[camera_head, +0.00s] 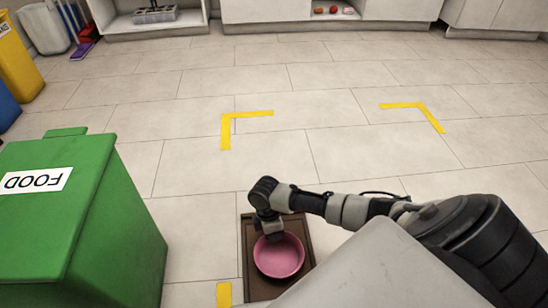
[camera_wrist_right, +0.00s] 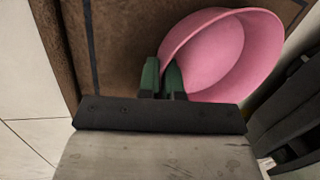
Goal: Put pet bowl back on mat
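The pink pet bowl (camera_head: 279,259) is over the brown, dark-edged mat (camera_head: 296,224) on the floor in the head view. I cannot tell whether its base touches the mat. In the right wrist view the bowl (camera_wrist_right: 225,50) shows at upper right, with the mat (camera_wrist_right: 112,45) behind it. My right gripper (camera_head: 272,235) is at the bowl's far left rim in the head view. Its green fingertips (camera_wrist_right: 162,78) are close together in the wrist view, one on each side of the rim, shut on it. My left gripper is not in view.
A green FOOD bin (camera_head: 75,220) stands at left, near the mat. Yellow floor marks (camera_head: 226,130) lie on open tiles ahead. A yellow bin (camera_head: 15,60) is at far left, and white cabinets (camera_head: 270,12) line the back.

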